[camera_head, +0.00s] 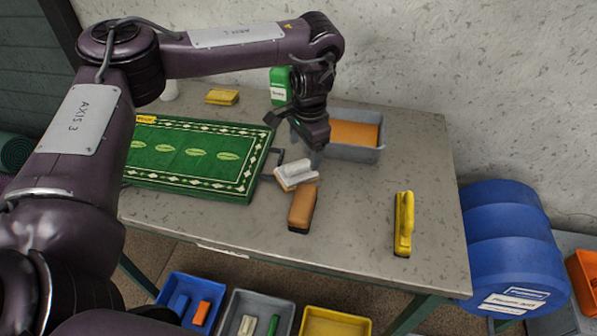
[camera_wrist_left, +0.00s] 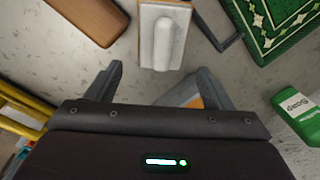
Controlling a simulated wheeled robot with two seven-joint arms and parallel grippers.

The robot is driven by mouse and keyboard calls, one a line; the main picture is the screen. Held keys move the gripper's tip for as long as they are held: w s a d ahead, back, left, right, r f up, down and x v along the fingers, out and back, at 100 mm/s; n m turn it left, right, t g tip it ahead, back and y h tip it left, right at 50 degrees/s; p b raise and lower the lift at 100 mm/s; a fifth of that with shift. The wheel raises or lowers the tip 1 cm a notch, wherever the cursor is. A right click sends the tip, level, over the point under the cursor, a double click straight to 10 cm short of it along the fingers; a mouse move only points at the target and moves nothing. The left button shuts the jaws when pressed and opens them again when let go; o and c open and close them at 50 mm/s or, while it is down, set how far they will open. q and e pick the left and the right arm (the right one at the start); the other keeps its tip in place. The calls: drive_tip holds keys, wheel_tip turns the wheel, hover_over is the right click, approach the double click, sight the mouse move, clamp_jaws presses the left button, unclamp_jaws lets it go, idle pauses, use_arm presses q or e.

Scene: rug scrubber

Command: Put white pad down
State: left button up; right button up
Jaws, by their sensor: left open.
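The white pad (camera_head: 295,176) lies on the grey table with its handle up, between the green rug (camera_head: 200,155) and a brown block (camera_head: 302,209). In the left wrist view the white pad (camera_wrist_left: 163,40) is just ahead of the fingers, with a gap to the brown block (camera_wrist_left: 88,14). My left gripper (camera_head: 293,128) is open and empty. It hangs above the table behind the pad, in front of the grey bin. Its fingers also show in the left wrist view (camera_wrist_left: 160,72), apart from the pad. My right gripper is out of view.
A grey bin (camera_head: 353,152) with an orange block stands behind my left gripper, near a green soap bottle (camera_head: 280,84). A yellow-handled brush (camera_head: 403,222) lies at the right. Coloured trays and a blue barrel (camera_head: 510,245) stand off the table. The table's right part is mostly clear.

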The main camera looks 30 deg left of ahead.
sight(301, 164)
use_arm(q)
drive_tip(key=f, duration=0.2)
drive_tip(key=f+b, duration=0.1)
drive_tip(key=f, duration=0.2)
drive_tip(key=a+f, duration=0.1)
drive_tip(key=f, duration=0.1)
drive_tip(key=shift+w+a+f, duration=0.1)
drive_tip(key=shift+f, duration=0.2)
drive_tip(key=c, duration=0.8)
drive_tip(key=shift+r, duration=0.15)
drive_tip(key=shift+c, duration=0.2)
